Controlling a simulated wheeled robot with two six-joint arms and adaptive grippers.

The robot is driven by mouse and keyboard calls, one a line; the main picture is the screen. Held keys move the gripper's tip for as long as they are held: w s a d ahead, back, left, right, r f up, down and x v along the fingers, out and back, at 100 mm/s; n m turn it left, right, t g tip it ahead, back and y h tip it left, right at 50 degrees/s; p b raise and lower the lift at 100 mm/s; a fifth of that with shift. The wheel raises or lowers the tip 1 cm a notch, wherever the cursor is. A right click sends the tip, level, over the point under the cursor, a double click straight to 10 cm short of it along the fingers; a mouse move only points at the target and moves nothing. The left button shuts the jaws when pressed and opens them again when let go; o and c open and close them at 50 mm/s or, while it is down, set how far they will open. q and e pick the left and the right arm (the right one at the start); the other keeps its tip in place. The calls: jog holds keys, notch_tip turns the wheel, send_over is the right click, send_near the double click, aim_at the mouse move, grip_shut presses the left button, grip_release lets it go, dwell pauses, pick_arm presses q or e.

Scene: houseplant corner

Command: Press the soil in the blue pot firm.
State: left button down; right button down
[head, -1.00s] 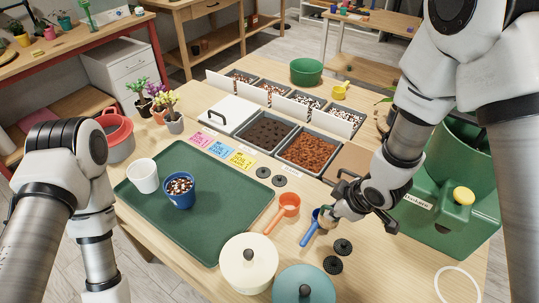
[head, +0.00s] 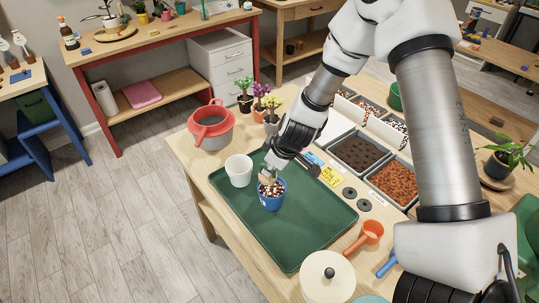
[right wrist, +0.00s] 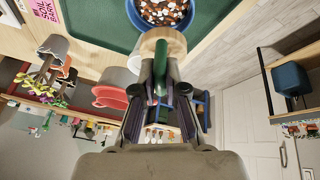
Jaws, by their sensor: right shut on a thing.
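The blue pot (head: 271,203) stands upright on the green mat (head: 310,225), filled with a brown and white speckled mix (head: 271,190). In the right wrist view the pot's rim and mix (right wrist: 163,12) show at the top. My right gripper (head: 272,165) is shut on a tamper with a green handle and round wooden head (right wrist: 156,40). The wooden head is over the back part of the pot's opening. I cannot tell whether it touches the mix. My left gripper is out of view.
A white pot (head: 239,171) stands close beside the blue pot on the left. The mat's front is clear.

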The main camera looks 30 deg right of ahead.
aim_at(275, 179)
jog(key=shift+w+d+r, duration=0.1)
jog(key=shift+d+r, duration=0.2)
jog(key=shift+d, duration=0.3)
jog(key=shift+d+f+m, duration=0.1)
jog(key=shift+d+m, duration=0.05)
jog(key=shift+m, duration=0.15)
notch_tip(275, 179, down, 5)
jog(key=b, duration=0.5)
jog(key=shift+b, duration=0.3)
jog(key=shift+f, duration=0.45)
jog(key=shift+f+b, duration=0.35)
jog(key=shift+b, duration=0.15)
dwell(0.3)
